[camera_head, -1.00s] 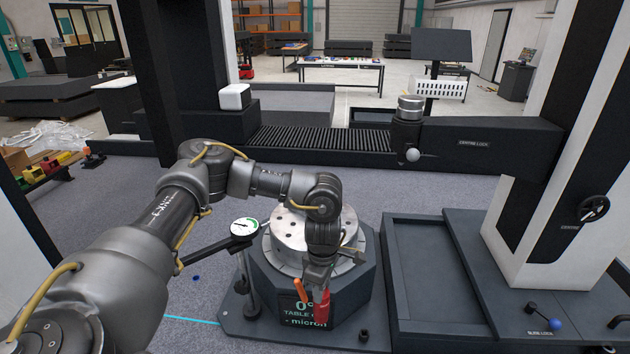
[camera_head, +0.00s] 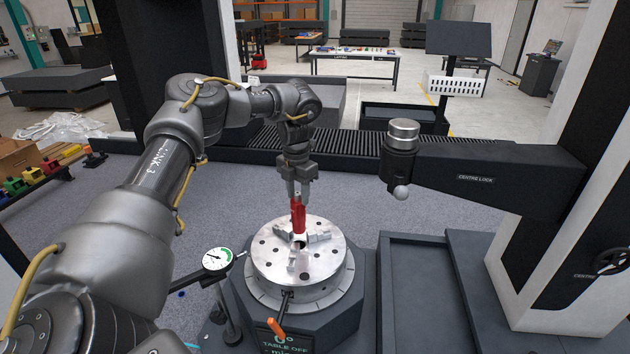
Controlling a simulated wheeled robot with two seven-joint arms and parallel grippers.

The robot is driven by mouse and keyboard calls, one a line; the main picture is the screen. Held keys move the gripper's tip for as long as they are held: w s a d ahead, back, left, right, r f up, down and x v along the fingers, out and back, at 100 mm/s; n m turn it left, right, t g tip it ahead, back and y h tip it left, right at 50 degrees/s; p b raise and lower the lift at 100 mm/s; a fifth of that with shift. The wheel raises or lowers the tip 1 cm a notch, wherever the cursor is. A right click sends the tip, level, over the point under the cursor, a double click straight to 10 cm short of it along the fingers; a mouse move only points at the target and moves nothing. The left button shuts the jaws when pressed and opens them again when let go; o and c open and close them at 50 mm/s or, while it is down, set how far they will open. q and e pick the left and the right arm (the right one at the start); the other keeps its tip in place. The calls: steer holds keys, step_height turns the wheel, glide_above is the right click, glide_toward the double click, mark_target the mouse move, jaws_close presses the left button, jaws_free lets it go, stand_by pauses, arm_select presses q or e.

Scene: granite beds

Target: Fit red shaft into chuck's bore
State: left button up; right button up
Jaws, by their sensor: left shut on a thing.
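The red shaft (camera_head: 298,217) is upright in my left gripper (camera_head: 298,194), which is shut on its upper part. The shaft's lower end is over the middle of the round steel chuck (camera_head: 272,263), close to where the jaws (camera_head: 318,238) meet. The chuck sits on the rotary table on a dark octagonal base (camera_head: 340,318). An orange-handled key (camera_head: 277,326) sticks out at the chuck's front. My right gripper is not in view.
A dial gauge (camera_head: 217,259) on a stand is close to the chuck's left. A dark horizontal arm marked CENTRE LOCK (camera_head: 475,180), with a round knob (camera_head: 401,192), reaches in from the right. An empty dark tray (camera_head: 418,290) lies right of the base.

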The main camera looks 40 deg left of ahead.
mark_target(296, 200)
arm_select(q)
steer(key=shift+w+a+r, duration=0.1)
steer(key=shift+w+a, duration=0.2)
steer(key=shift+w, duration=0.1)
steer(key=shift+a, duration=0.1)
steer(key=shift+s+d+r, duration=0.1)
steer(key=shift+s+r, duration=0.25)
steer(key=shift+s, duration=0.2)
steer(key=shift+s+d+r, duration=0.1)
steer(key=shift+s+r, duration=0.2)
steer(key=shift+s, duration=0.2)
steer(key=shift+w+d+f, duration=0.15)
steer(key=shift+w+f, duration=0.45)
steer(key=shift+f, duration=0.35)
steer(key=f, duration=0.1)
steer(key=f+b, duration=0.1)
steer(key=shift+a+f, duration=0.2)
steer(key=shift+f, duration=0.15)
steer(key=shift+s+f, duration=0.15)
steer(key=shift+f, duration=0.3)
steer(key=shift+d+f, duration=0.1)
steer(key=shift+f, duration=0.25)
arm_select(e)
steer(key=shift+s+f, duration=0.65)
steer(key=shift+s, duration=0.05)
